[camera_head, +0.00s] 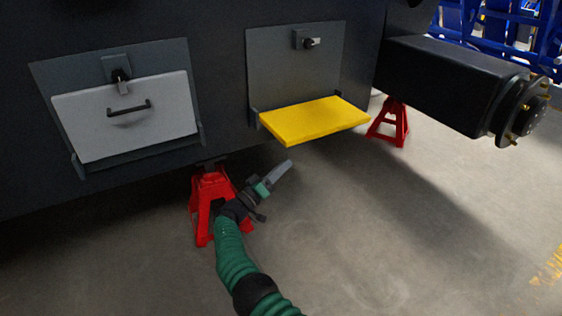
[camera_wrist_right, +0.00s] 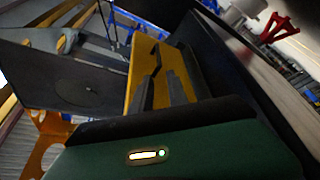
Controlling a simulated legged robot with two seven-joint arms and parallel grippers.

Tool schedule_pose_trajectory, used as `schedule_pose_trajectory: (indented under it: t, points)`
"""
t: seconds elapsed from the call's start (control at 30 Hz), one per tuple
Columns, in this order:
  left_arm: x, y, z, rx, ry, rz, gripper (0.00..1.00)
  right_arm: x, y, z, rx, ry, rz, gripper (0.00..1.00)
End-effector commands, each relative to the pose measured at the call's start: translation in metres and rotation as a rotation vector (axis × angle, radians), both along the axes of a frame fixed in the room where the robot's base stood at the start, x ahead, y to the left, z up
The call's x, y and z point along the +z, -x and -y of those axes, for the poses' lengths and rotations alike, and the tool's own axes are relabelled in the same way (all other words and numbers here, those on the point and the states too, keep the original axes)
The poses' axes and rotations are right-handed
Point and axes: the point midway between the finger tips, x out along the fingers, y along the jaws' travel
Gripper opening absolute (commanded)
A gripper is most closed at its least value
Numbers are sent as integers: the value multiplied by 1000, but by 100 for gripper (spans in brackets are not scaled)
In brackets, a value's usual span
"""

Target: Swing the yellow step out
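The yellow step (camera_head: 314,120) juts out flat from the lower edge of the right-hand grey recess panel (camera_head: 290,75), between two small side brackets. My right gripper (camera_head: 288,164) is below and in front of the step, pointing up and to the right, apart from it in the head view. In the right wrist view its dark fingers (camera_wrist_right: 158,75) show against a yellow surface, which looks like the step (camera_wrist_right: 143,60); a narrow gap shows between them and nothing is held. My left gripper is in neither view.
A light grey step with a black handle (camera_head: 128,108) stands folded up at the left. Red jack stands (camera_head: 201,205) (camera_head: 392,125) support the dark chassis (camera_head: 215,65). A black axle with a hub (camera_head: 519,110) sticks out at the right. The floor in front is clear.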

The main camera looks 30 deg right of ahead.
Motion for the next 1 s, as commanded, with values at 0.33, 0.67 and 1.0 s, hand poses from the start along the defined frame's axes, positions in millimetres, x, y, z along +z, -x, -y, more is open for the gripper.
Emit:
schedule_pose_trajectory:
  t: [0.33,0.67,1.0]
  points:
    - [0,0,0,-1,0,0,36,-1,1,0,-2,2,0,20]
    - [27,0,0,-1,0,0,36,25,31,62,-150,-159,-89,20]
    - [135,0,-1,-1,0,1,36,16,215,59,-171,-1198,-564,20]
